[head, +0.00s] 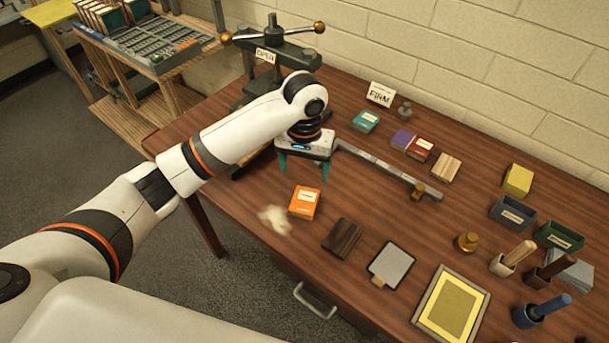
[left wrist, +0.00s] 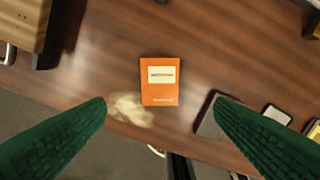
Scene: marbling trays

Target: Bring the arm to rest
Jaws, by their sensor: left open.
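My left gripper (head: 305,172) hangs above the table at the end of my white arm, in the middle of the head view. Its two green fingers stand apart with nothing between them. They also show at the lower left and right of the left wrist view (left wrist: 160,108). An orange book (head: 304,202) lies flat on the table, just in front of and below the gripper, clear of the fingers. It is also seen in the left wrist view (left wrist: 160,82). My right gripper is not in either view.
A pale smear or tuft (head: 275,219) lies beside the orange book. A dark wood block (head: 342,238), a tablet-like board (head: 391,265) and a yellow framed tray (head: 483,299) lie rightward. A metal bar (head: 385,171) and a press (head: 272,52) stand behind.

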